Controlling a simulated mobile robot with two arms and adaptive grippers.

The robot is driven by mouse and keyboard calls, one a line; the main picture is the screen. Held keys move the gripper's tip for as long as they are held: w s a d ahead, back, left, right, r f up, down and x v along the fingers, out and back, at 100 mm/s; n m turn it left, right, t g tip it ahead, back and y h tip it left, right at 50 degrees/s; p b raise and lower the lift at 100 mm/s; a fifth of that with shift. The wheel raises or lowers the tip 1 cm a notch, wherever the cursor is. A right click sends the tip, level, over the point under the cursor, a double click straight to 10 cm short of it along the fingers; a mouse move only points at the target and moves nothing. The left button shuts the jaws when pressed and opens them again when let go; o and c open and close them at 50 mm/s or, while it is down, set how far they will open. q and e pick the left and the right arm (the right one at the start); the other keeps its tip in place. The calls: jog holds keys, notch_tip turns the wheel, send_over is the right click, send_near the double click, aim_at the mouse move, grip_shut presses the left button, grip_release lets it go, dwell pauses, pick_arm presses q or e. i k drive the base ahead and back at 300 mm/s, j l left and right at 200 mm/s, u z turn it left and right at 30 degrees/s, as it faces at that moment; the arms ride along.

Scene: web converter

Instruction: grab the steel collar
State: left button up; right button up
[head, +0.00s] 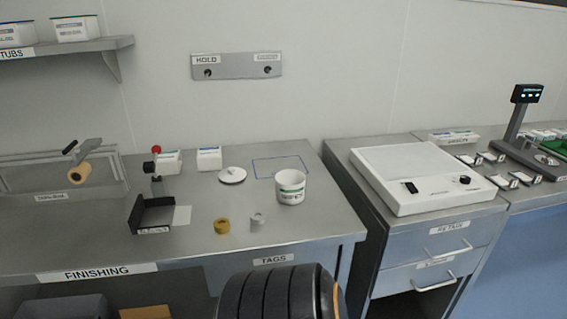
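A small grey metal ring-like piece (257,221), which looks like the steel collar, rests on the finishing bench (310,225) near its front edge. A brass-coloured ring (222,227) sits just to its left, apart from it. The grey piece is small in the head view, so its detail is hard to tell. Neither of my grippers shows in this view. A dark ribbed rounded part, which seems to be my own body, fills the bottom middle in front of the bench.
Behind the rings stand a white tub (291,187) and a white round lid (232,175). A black bracket fixture (152,214) is to the left. A white flat device (422,178) sits on the right-hand cabinet. Bare bench top lies right of the grey ring.

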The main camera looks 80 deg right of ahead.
aim_at(258, 217)
jog(key=z, duration=2.25)
